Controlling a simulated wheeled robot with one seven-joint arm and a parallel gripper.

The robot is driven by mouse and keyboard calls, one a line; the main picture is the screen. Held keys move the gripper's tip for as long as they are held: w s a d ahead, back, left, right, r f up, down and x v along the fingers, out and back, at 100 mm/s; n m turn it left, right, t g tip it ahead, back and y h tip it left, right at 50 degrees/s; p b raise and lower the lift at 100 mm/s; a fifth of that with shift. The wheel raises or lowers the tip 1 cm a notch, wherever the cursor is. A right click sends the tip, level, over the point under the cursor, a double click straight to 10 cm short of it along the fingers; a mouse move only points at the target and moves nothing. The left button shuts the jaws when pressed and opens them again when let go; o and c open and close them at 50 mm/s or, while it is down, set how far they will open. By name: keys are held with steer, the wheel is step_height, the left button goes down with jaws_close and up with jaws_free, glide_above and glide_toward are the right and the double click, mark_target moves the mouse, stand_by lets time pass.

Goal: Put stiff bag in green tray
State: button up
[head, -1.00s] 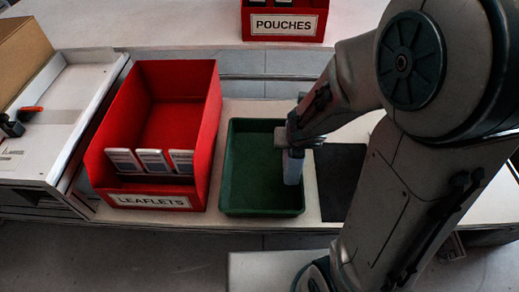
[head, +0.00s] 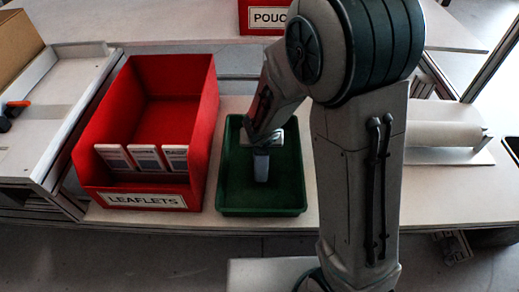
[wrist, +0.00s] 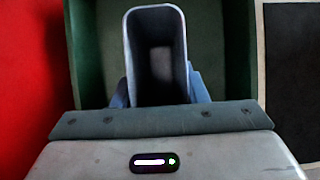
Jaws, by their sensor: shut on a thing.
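The stiff bag (head: 261,167) is pale blue-grey and narrow, and in the head view it hangs below my gripper (head: 261,150) over the green tray. In the wrist view the bag (wrist: 157,50) shows its open rectangular mouth and dark inside, with blue fingers (wrist: 160,90) on both sides of it. My gripper is shut on the bag. The green tray (head: 227,180) lies under and around the bag in the head view, and its wall also shows in the wrist view (wrist: 88,60). I cannot tell whether the bag touches the tray floor.
A red bin labelled LEAFLETS (head: 195,140) stands close on the tray's left, with several white-and-grey packets in it. A red POUCHES bin (head: 262,18) is at the back. A roll on a holder (head: 445,135) is at the right. The tray shows nothing else inside.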

steer(key=shift+f, duration=0.55)
steer(key=shift+f, duration=0.1)
steer(key=shift+f+b, duration=0.15)
steer(key=shift+b, duration=0.25)
steer(key=o, duration=1)
steer(key=shift+c, duration=0.2)
steer(key=shift+r, duration=0.2)
steer(key=shift+r+p, duration=0.25)
steer(key=shift+p, duration=0.25)
steer(key=p+v, duration=0.7)
steer(key=v, duration=0.4)
steer(key=shift+s+r, duration=0.2)
steer(key=shift+r, duration=0.1)
